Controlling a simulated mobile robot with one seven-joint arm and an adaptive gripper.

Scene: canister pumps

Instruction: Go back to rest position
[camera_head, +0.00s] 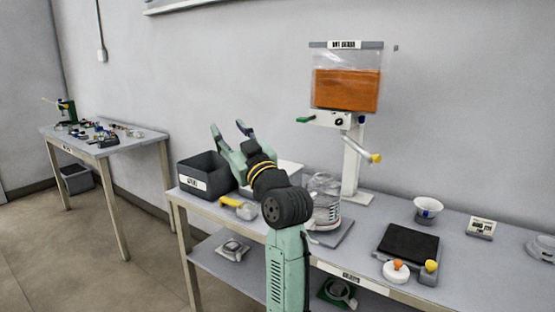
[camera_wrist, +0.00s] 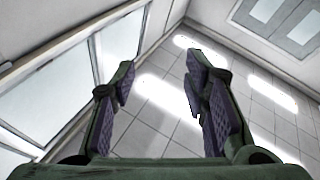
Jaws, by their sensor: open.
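My gripper (camera_head: 228,138) is raised above the bench in the head view, with its fingers pointing up and to the left. Its two fingers are spread apart and nothing is between them. In the wrist view the open fingers (camera_wrist: 160,88) show purple pads. Behind them are only ceiling-like panels, bright light strips and pale walls. My green and black arm rises from the lower middle of the head view and hides part of the bench.
The bench (camera_head: 385,215) holds a dark grey bin (camera_head: 203,173), a glass jug (camera_head: 325,196), a dispenser with an orange-filled tank (camera_head: 346,90), a black-topped device (camera_head: 408,243) and a white bowl (camera_head: 428,205). A second table (camera_head: 150,135) stands at the left, with open floor (camera_head: 90,255) before it.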

